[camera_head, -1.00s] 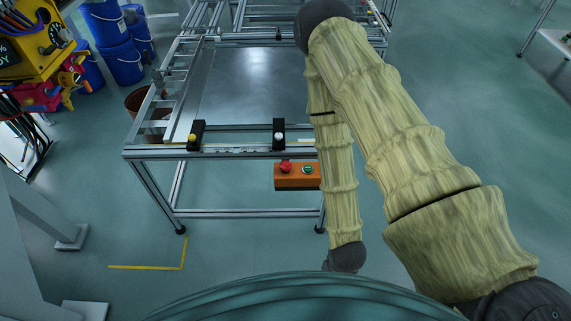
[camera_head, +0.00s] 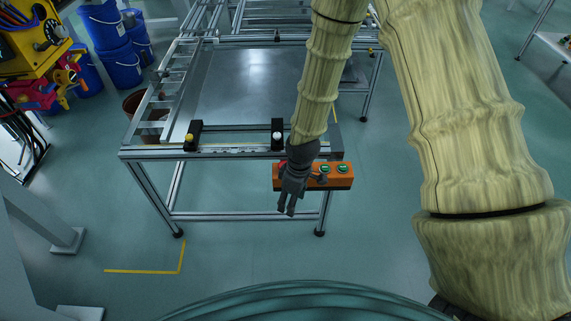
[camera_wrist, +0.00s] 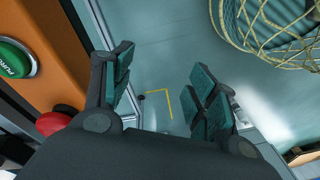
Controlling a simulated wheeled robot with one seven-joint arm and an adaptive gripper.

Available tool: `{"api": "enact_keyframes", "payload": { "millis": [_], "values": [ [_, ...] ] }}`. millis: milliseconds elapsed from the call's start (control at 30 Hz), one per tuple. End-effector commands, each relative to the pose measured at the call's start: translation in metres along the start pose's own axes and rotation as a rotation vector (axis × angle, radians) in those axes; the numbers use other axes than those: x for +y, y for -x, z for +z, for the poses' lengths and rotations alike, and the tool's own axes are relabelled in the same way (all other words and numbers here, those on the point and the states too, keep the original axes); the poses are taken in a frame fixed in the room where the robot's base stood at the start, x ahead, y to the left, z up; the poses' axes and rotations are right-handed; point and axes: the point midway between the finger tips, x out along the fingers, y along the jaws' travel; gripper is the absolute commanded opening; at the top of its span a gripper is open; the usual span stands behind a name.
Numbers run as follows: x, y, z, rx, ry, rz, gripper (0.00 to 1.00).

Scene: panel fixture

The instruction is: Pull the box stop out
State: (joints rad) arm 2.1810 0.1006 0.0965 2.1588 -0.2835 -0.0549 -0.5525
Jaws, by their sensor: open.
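The orange control box (camera_head: 340,181) hangs on the front of the metal-frame table, at its right end. Two green buttons (camera_head: 342,168) show on its right part. The red stop button (camera_head: 281,164) is mostly hidden behind my gripper in the head view. In the wrist view the red button (camera_wrist: 52,122) is at the lower left, beside the base of my left finger, and a green button (camera_wrist: 14,60) shows at the upper left. My gripper (camera_head: 287,212) hangs in front of the box's left part. In the wrist view my gripper (camera_wrist: 165,85) has its fingers spread, with only floor between them.
The metal-frame table (camera_head: 240,90) stands behind the box. A black block with a white knob (camera_head: 278,134) and one with a yellow knob (camera_head: 193,136) sit on its front edge. The floor before the table is clear.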

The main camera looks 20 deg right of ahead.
Motion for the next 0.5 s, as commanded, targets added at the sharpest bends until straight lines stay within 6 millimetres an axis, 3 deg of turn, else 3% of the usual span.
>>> {"api": "enact_keyframes", "payload": {
  "millis": [200, 400, 500],
  "values": [
    [0.041, 0.064, -0.044, -0.025, 0.232, 0.035, 0.58],
    [0.067, 0.119, -0.068, -0.067, 0.400, 0.067, 0.58],
    [0.074, 0.138, -0.074, -0.084, 0.450, 0.077, 0.58]
  ]
}}
